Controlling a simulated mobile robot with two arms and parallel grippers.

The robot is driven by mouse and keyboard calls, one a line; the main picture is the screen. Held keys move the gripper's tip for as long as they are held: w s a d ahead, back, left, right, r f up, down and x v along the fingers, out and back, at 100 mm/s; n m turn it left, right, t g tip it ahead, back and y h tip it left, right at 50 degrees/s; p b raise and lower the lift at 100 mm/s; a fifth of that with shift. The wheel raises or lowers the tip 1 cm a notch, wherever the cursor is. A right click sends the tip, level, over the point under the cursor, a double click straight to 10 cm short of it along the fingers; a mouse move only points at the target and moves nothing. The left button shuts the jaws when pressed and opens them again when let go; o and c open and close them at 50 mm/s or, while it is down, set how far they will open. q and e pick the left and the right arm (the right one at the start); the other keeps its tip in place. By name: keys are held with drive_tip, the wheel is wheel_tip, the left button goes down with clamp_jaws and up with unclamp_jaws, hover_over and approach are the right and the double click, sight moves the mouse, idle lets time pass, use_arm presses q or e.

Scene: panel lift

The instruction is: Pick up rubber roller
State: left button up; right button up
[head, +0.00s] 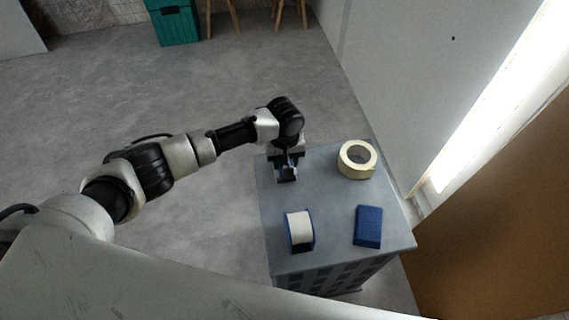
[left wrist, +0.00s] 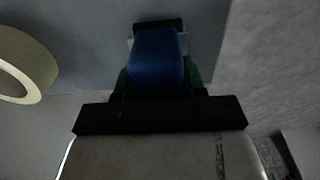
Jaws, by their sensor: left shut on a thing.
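The rubber roller has a blue handle (left wrist: 156,62) and a dark cross bar with pale bracket ends at the top of the left wrist view. My left gripper (left wrist: 156,80) is shut on this blue handle, with dark green finger parts on both sides. In the head view my left gripper (head: 286,176) points down over the far left part of the grey table. Only a small part of the roller shows there, mostly hidden by the gripper. I cannot tell whether it touches the table top. My right gripper is not in view.
The grey table (head: 325,195) also bears a cream tape roll (head: 357,160), a white roll in a blue holder (head: 299,231) and a blue block (head: 368,226). The tape roll also shows in the left wrist view (left wrist: 40,65). A wall stands to the right; open floor lies left.

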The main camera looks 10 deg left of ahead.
use_arm(q)
drive_tip(key=shift+r, duration=0.1)
drive_tip(key=shift+r, duration=0.5)
wheel_tip(320, 180, up, 3)
drive_tip(key=shift+w+f+p, duration=0.1)
drive_tip(key=shift+p, duration=0.25)
drive_tip(key=s+d+r, duration=0.1)
drive_tip(key=d+r, duration=0.6)
drive_tip(key=d, duration=0.4)
drive_tip(key=shift+d, duration=0.3)
